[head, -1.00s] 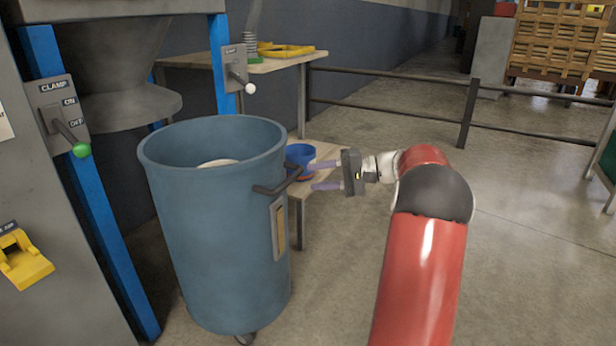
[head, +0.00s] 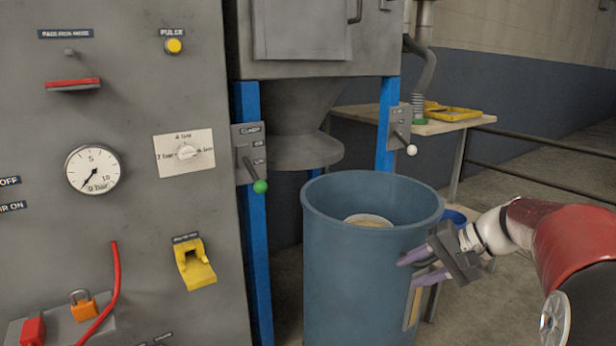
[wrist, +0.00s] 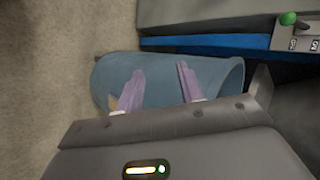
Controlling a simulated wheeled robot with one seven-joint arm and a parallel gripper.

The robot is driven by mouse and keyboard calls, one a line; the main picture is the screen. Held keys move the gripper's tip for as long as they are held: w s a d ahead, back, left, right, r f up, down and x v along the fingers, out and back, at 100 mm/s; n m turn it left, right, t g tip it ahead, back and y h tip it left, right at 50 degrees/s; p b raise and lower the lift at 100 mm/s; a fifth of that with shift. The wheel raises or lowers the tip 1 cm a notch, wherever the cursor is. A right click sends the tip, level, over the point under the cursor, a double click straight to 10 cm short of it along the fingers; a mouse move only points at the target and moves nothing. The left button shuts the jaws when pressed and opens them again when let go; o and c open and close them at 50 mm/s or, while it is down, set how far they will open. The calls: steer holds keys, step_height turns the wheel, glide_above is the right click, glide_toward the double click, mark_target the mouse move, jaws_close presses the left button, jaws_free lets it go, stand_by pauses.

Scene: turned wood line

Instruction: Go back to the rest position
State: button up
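My gripper (head: 405,272) is at the right side of the blue bin (head: 345,260) in the head view, level with its upper wall. Its two purple fingers are apart, with no held object visible between them. The wrist view shows both fingers of my gripper (wrist: 160,70) spread in front of the bin's blue wall (wrist: 155,85). I cannot tell whether a finger touches the bin. The bin's side handle is mostly hidden by my gripper. A pale round thing (head: 368,221) shows inside the bin.
A grey machine panel (head: 120,200) stands at the left, with a gauge and a yellow switch (head: 194,262). Clamp levers (head: 254,172) sit on blue posts beside the bin. A wooden table (head: 440,124) with a yellow tray (head: 452,113) and a dark railing (head: 545,182) are behind.

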steer(key=s+a+r+n+h+p, duration=0.1)
steer(key=s+a+n+h+p, duration=0.1)
steer(key=s, duration=0.9)
steer(key=s+a+r+n+t+h+p, duration=0.1)
steer(key=s+a+n+h+p, duration=0.2)
steer(key=s+h, duration=0.3)
steer(key=s+a+p, duration=0.1)
steer(key=s, duration=0.4)
steer(key=shift+s+a+t+h, duration=0.2)
steer(key=shift+t+h, duration=0.1)
steer(key=shift+h, duration=0.1)
steer(key=shift+r, duration=0.1)
